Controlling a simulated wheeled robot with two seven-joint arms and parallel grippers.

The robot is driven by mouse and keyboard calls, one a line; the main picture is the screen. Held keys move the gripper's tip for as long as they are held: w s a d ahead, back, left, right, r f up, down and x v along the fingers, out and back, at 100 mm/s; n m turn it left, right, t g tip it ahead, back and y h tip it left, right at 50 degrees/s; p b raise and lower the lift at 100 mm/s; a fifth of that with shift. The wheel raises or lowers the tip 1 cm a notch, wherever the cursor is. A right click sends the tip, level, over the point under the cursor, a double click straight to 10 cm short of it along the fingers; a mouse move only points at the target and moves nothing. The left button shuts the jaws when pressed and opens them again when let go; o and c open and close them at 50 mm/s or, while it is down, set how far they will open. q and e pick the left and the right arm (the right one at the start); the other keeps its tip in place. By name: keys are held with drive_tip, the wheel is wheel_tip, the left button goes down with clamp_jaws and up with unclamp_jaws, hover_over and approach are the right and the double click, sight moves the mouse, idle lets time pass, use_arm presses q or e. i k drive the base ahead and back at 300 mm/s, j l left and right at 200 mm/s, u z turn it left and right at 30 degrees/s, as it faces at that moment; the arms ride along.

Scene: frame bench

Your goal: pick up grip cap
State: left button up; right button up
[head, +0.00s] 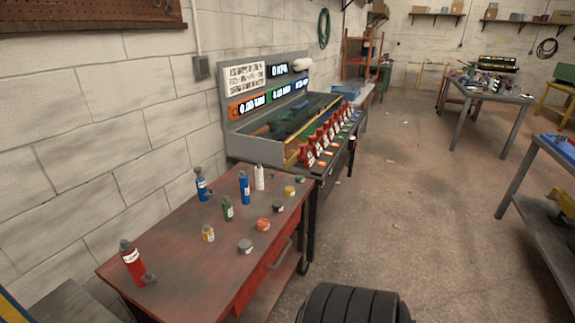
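Several small round cap-like pieces lie on the red-topped bench (185,245). They include an orange one (263,224), a grey one (245,246), a dark one (278,207) and a yellow one (289,191). I cannot tell which of them is the grip cap. Neither of my grippers is in the head view.
A grey console (240,135) with red-tagged pieces adjoins behind.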

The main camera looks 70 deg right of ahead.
sight(299, 178)
drive_tip(key=z, duration=2.25)
drive_tip(key=u, duration=2.65)
drive_tip(key=z, duration=2.65)
drive_tip(key=i+l+u, duration=0.25)
drive_tip(key=i+l, duration=0.25)
drive_tip(key=i+l+u, duration=0.15)
drive_tip(key=l, duration=0.25)
drive_tip(key=i+l+u, duration=0.1)
drive_tip(key=i+l, duration=0.25)
drive_tip(key=i+l+u, duration=0.15)
drive_tip(key=l, duration=0.25)
drive_tip(key=i+l+u, duration=0.1)
drive_tip(key=i+l, duration=0.15)
drive_tip(key=l, duration=0.15)
drive_tip(key=i+l+u, duration=0.15)
drive_tip(key=l, duration=0.25)
